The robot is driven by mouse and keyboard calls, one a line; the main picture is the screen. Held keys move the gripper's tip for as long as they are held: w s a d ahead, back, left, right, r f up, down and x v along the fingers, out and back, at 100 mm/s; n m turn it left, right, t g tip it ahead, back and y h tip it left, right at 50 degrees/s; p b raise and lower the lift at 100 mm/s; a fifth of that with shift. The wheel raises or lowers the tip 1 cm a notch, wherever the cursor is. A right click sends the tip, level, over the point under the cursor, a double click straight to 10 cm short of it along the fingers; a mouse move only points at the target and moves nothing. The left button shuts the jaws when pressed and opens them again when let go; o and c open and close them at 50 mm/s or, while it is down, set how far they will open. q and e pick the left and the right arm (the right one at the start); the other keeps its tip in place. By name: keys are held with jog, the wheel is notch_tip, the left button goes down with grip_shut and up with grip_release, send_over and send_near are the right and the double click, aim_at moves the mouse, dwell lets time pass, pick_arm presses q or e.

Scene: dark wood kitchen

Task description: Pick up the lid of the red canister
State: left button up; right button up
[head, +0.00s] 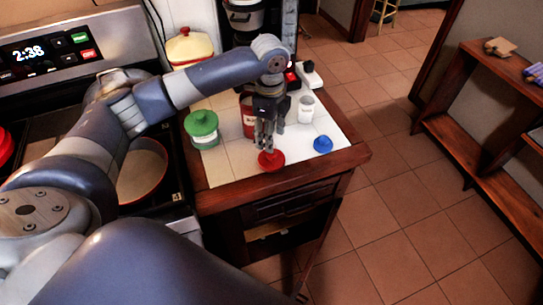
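A red lid (271,161) is at the front of the tiled counter top. The red canister (248,122) stands behind it, lidless as far as I can see and partly hidden by my gripper. My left gripper (265,147) points down, with its fingertips right at the top of the red lid. I cannot tell whether the fingers are closed on the lid's knob or just around it. My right gripper is not in view.
A canister with a green lid (201,123) stands left of the gripper. A white canister (306,109) and a loose blue lid (323,144) are to the right. The stove with a pan (142,170) is at left.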

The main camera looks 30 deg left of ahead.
aim_at(272, 158)
pick_arm(q)
jog(key=shift+f, duration=0.7)
jog(key=f, duration=0.1)
jog(key=f+p, duration=0.1)
jog(key=f, duration=0.1)
jog(key=f+p, duration=0.1)
jog(key=shift+s+d+f, duration=0.15)
jog(key=shift+d, duration=0.2)
jog(key=shift+f, duration=0.4)
jog(key=shift+c, duration=0.5)
jog(key=c, duration=0.9)
